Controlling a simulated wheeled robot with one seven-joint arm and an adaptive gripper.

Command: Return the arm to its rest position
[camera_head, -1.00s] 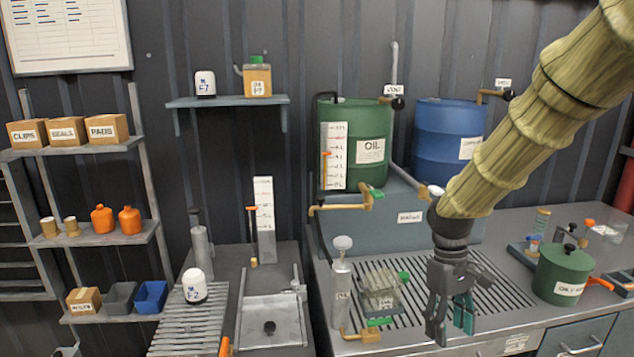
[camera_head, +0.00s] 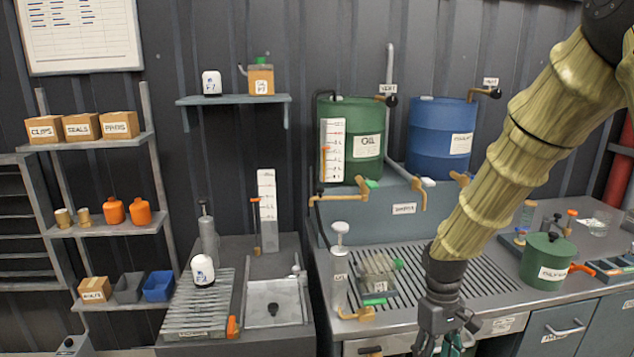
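My gripper (camera_head: 438,340) hangs from my tan sleeved arm at the lower right, in front of the right-hand bench's front edge. It points down, and its fingertips are cut off or hidden at the bottom of the picture. Teal finger pads show in part between the dark fingers. I cannot tell how far apart the fingers are, and no held object shows.
The right bench (camera_head: 420,250) carries a green oil drum (camera_head: 362,140), a blue drum (camera_head: 440,135), a clear container (camera_head: 378,272), a grey pump bottle (camera_head: 339,275) and a green pot (camera_head: 548,262). A low left bench (camera_head: 230,250) and shelves (camera_head: 110,228) stand left.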

